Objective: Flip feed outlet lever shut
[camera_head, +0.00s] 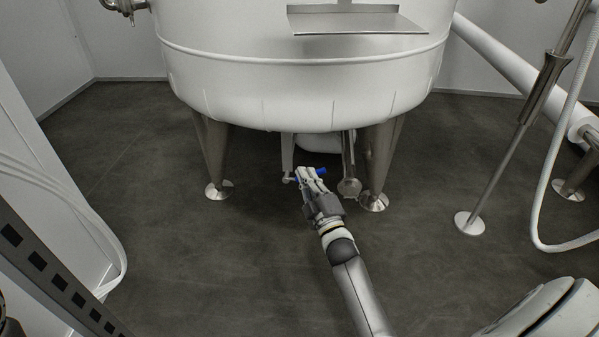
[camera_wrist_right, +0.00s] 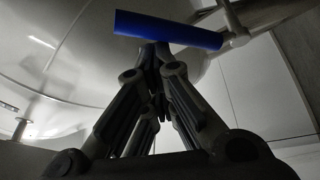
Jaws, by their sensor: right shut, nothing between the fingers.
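The feed outlet lever has a blue handle (camera_head: 321,171) and sits low under the white tank (camera_head: 305,75). In the right wrist view the blue handle (camera_wrist_right: 168,29) lies across the top, just beyond the fingertips, joined to a metal stem at its right. My right gripper (camera_head: 309,174) reaches in from the front and is at the handle, covering part of it. In the right wrist view the fingers of the right gripper (camera_wrist_right: 155,50) are closed together with nothing between them. Whether they touch the handle I cannot tell. My left gripper is not in view.
Metal tank legs stand left (camera_head: 216,155) and right (camera_head: 379,160) of the gripper. A vertical outlet pipe (camera_head: 348,160) is close to its right. A stand (camera_head: 500,160) and a white hose (camera_head: 550,180) are farther right. The dark floor (camera_head: 220,260) in front is clear.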

